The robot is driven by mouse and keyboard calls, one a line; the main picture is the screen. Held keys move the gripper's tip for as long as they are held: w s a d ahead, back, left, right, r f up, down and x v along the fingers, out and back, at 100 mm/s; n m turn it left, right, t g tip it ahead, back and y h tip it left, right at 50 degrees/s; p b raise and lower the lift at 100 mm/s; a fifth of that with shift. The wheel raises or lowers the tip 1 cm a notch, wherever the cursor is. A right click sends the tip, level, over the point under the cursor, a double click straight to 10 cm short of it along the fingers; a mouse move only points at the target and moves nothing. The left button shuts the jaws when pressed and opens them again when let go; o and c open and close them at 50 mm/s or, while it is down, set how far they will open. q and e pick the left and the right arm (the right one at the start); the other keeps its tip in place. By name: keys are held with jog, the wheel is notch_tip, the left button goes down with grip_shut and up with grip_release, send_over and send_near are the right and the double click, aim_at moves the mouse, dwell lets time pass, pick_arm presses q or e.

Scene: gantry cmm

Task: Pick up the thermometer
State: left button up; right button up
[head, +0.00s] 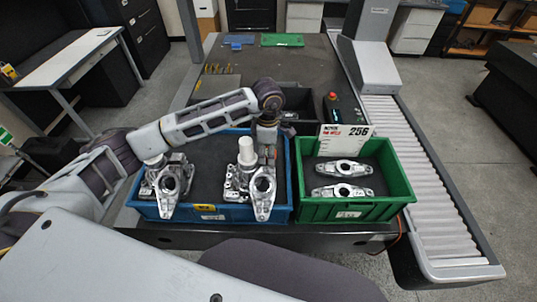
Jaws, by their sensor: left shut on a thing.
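I cannot make out a thermometer for certain. A small black device with a red top (333,107) stands on the dark table behind the green bin. My left gripper (267,152) reaches down into the blue bin (215,213) from above. It is shut at the upper end of the right-hand metal casting (262,186), next to a white cylinder (246,150). The fingertips are small here and partly merge with the casting. Another metal casting (170,190) lies at the left in the same bin. My right gripper is not in view.
A green bin (355,209) with two metal parts (343,191) and a sign (345,138) stands to the right. A roller conveyor (425,180) runs along the table's right side. A green tray (282,40) lies at the table's far end.

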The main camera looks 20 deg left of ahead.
pick_arm(q)
jog(key=shift+c, duration=0.7)
jog(key=shift+r, duration=0.1)
notch_tip(320, 180, up, 10)
jog(key=b, duration=0.2)
dwell(0.6)
